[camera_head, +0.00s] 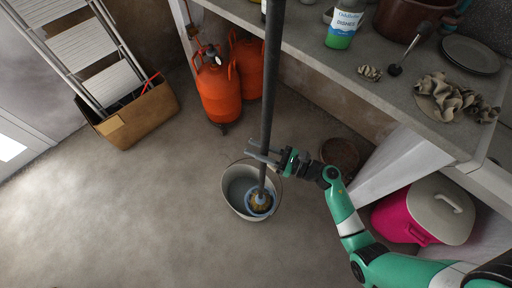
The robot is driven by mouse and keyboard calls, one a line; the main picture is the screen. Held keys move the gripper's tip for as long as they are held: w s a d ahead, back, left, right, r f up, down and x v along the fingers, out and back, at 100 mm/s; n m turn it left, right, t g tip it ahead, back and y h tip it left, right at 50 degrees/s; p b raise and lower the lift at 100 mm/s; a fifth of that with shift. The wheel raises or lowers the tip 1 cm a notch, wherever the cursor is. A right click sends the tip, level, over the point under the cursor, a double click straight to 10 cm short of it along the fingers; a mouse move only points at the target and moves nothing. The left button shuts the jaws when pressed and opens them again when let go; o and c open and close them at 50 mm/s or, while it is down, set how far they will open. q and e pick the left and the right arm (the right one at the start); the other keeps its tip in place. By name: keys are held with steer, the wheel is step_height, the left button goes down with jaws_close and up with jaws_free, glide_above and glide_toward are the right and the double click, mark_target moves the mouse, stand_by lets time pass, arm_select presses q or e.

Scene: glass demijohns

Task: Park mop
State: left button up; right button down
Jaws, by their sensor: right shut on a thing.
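The mop (269,95) has a long dark handle that runs from the top edge of the head view down to a bucket. I cannot tell whether the mop head touches the bucket's bottom. My right gripper (264,154) is shut on the mop handle, just above the bucket's rim. The green right arm comes in from the lower right. My left gripper is not in view.
Orange gas cylinders (218,92) stand behind the bucket. A counter (330,55) with a green dish-soap bottle (343,27), cloths and plates spans the upper right. A pink bin (401,217) is at the right. A cardboard box (128,117) stands by a ladder. The left floor is clear.

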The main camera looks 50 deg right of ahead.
steer(key=shift+d+f+b, duration=0.95)
steer(key=shift+f+b, duration=0.15)
steer(key=shift+b, duration=0.15)
steer(key=c, duration=0.5)
jaws_free()
steer(key=shift+c, duration=0.2)
steer(key=shift+f, duration=0.1)
steer(key=p+v, duration=0.1)
steer(key=v, duration=1)
steer(key=shift+s+p, duration=0.25)
steer(key=shift+p, duration=0.05)
